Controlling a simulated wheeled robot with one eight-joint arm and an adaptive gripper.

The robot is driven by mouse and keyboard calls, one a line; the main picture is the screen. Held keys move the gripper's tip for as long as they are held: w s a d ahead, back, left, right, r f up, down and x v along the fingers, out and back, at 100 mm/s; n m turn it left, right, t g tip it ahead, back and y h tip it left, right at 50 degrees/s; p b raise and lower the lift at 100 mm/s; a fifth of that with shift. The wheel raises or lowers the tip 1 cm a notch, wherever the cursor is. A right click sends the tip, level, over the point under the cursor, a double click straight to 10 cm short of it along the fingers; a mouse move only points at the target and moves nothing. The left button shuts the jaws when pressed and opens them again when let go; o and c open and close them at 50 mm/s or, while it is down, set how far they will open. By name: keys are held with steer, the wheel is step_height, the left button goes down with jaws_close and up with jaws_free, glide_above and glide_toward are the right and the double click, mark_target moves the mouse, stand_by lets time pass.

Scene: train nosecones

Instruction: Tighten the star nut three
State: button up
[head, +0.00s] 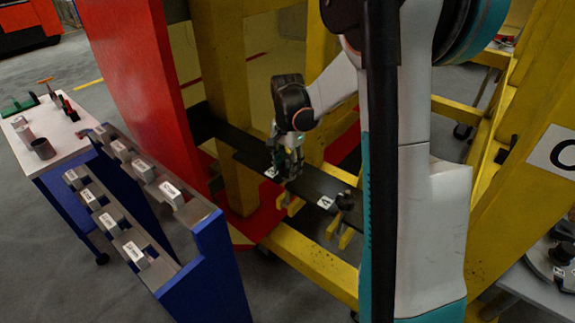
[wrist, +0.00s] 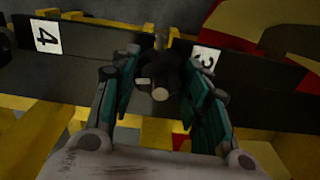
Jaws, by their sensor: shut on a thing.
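The star nut three (wrist: 160,80) is a dark knob with a pale round stud end, beside the white label 3 (wrist: 205,58) on the dark bar (wrist: 275,85). In the wrist view it sits between the teal-padded fingers of my gripper (wrist: 165,92), which is closed around it. In the head view my gripper (head: 287,160) is down at the dark bar (head: 240,145), by a white label (head: 271,171). The nut itself is mostly hidden there by the fingers. How far it is threaded cannot be seen.
Another dark star nut (head: 345,200) sits farther along the bar, near the label 4 (wrist: 46,37). Yellow frame beams (head: 225,85) and a red panel (head: 140,90) stand close around my arm. A blue cart (head: 215,255) with several labelled blocks is at left.

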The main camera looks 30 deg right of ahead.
steer(key=o, duration=1)
steer(key=shift+o, duration=0.2)
step_height(320, 180, up, 12)
